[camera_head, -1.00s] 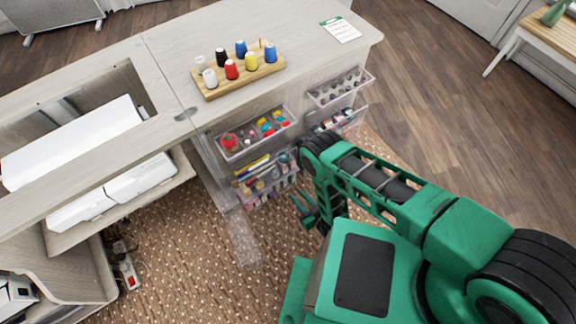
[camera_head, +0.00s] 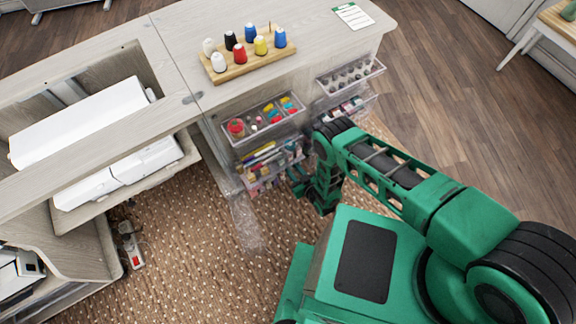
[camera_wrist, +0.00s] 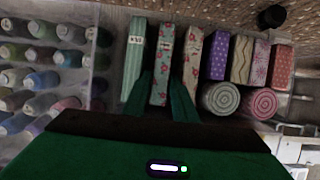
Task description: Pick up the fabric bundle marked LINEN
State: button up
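In the wrist view a row of upright fabric bundles stands in a clear bin. They include a green striped bundle (camera_wrist: 133,55), a pale floral bundle with a tag (camera_wrist: 162,60) and another floral one (camera_wrist: 191,55). The small tags are too blurred to read, so I cannot tell which is marked LINEN. My gripper (camera_wrist: 161,78) is open, with one green finger on each side of the tagged floral bundle's near part; whether they touch it is unclear. In the head view my gripper (camera_head: 299,181) is beside the lower drawer, partly hidden by my arm.
Several thread cones (camera_wrist: 40,55) fill the compartment left of the bundles. Rolled fabrics (camera_wrist: 259,104) and other bundles (camera_wrist: 217,57) stand to the right. In the head view, a clear upper drawer (camera_head: 262,124) juts from the cabinet (camera_head: 320,45) near my arm. A spool board (camera_head: 222,72) stands on top.

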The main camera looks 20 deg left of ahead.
jog(key=shift+w+a+f, duration=0.1)
grip_shut()
jog(key=shift+r, duration=0.2)
